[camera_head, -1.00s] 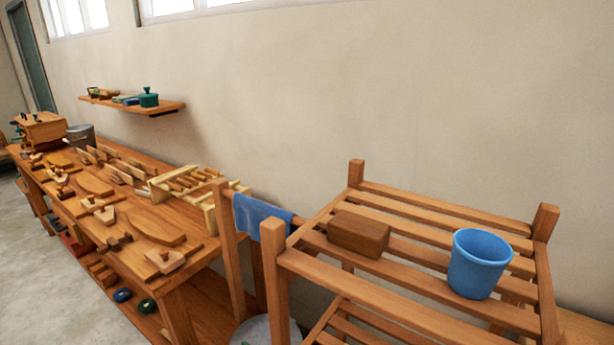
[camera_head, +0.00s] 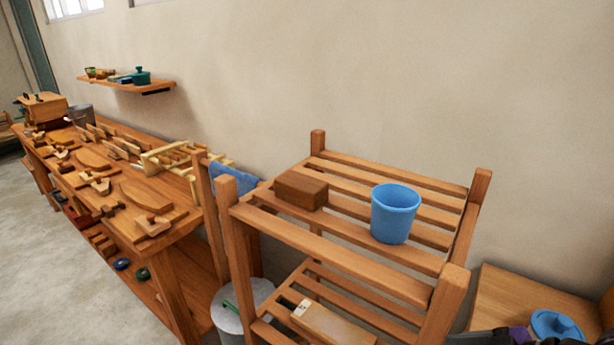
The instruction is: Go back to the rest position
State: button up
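No object is named by the task. A dark part at the bottom right edge of the head view looks like part of my arm, but my gripper's fingers cannot be made out, so I cannot see whether it holds anything. A slatted wooden rack (camera_head: 335,258) stands in the middle, with a blue bucket (camera_head: 395,213) upright on its top shelf. A brown wooden block (camera_head: 301,189) lies on the same shelf, left of the bucket.
A long workbench (camera_head: 174,236) with several wooden pieces runs along the wall at left. A wall shelf (camera_head: 127,85) holds a green pot (camera_head: 141,76). A lidded grey bin (camera_head: 230,310) stands beside the rack. A wooden surface (camera_head: 510,299) is at lower right. The floor at left is clear.

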jog(key=s+t, duration=0.2)
jog(key=s, duration=0.2)
jog(key=s+f+m+t+h, duration=0.1)
jog(key=s+t, duration=0.1)
jog(key=s, duration=0.2)
jog(key=s+m+t, duration=0.1)
jog(key=s+t, duration=0.2)
jog(key=s, duration=0.2)
jog(key=shift+s+d+f+h, duration=0.1)
jog(key=shift+f+h, duration=0.15)
jog(key=shift+h, duration=0.15)
jog(key=s+a+r+m+h, duration=0.1)
jog(key=s+a+m+h, duration=0.1)
jog(key=s, duration=0.3)
jog(key=s+a+r+m+t+h, duration=0.1)
jog(key=s+a+r+m, duration=0.1)
jog(key=s+m, duration=0.2)
jog(key=s+a+r+m+t+h, duration=0.1)
jog(key=s+a+m+h, duration=0.1)
jog(key=s, duration=0.5)
jog(key=shift+s+a+r+m+h, duration=0.2)
jog(key=shift+a+r+m+h, duration=0.15)
jog(key=shift+a, duration=0.25)
